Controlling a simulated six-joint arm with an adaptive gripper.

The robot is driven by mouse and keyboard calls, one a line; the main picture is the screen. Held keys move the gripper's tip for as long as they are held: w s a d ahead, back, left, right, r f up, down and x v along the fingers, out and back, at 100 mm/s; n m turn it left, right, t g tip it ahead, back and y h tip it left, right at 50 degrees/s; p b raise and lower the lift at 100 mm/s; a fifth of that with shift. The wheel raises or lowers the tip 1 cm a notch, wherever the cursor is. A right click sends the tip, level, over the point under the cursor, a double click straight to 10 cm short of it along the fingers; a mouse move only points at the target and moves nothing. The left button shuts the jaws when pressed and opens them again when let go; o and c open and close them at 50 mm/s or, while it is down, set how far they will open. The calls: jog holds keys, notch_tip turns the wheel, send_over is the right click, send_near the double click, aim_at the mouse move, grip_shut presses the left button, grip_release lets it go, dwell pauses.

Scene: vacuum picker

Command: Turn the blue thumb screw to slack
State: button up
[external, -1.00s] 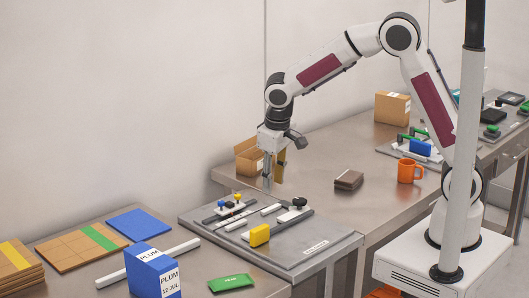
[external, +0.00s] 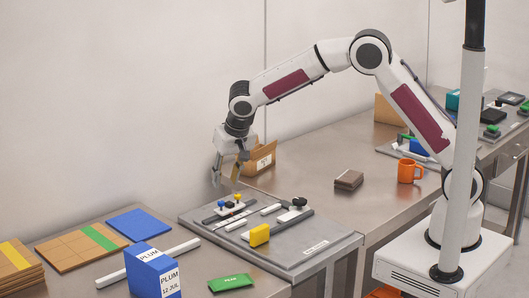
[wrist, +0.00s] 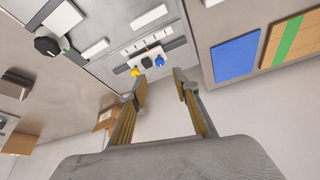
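The blue thumb screw (external: 221,205) stands at the left end of a row of three small knobs on the grey fixture plate (external: 300,262). A black knob (external: 230,204) and a yellow knob (external: 238,196) stand beside it. In the wrist view the blue thumb screw (wrist: 159,61) is at the right of the row, just beyond my fingertips. My gripper (external: 226,178) hangs above the knobs, apart from them. In the wrist view its two fingers (wrist: 161,85) are spread, with nothing between them.
The plate also carries white bars, a yellow block (external: 259,235) and a larger black knob (external: 299,203). An open cardboard box (external: 262,158) stands behind it. A blue PLUM box (external: 153,272) and a blue sheet (external: 139,224) are at the left.

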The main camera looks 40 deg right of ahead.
aim_at(222, 200)
dwell(0.4)
jog(key=shift+x, duration=3.9)
grip_shut()
